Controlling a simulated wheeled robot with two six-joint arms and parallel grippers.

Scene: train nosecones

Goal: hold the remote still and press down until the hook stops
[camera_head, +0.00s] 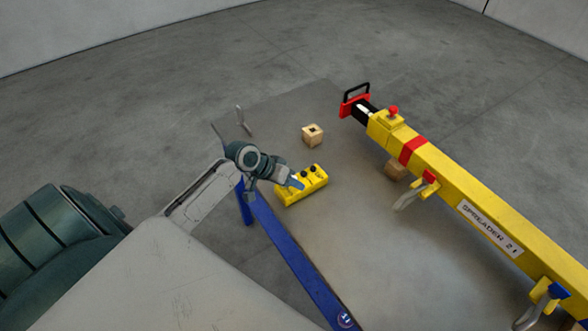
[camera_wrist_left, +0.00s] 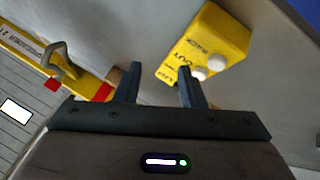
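A metal hook (camera_head: 409,197) hangs from the yellow spreader beam (camera_head: 455,190). My right gripper is out of view.
Another hook (camera_head: 540,303) is nearer on the beam. A wooden block with a hole (camera_head: 312,135) stands behind the remote, and another block (camera_head: 396,168) is under the beam. A blue bar (camera_head: 295,258) runs along the table's left edge. The table (camera_head: 340,240) before the remote is clear.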

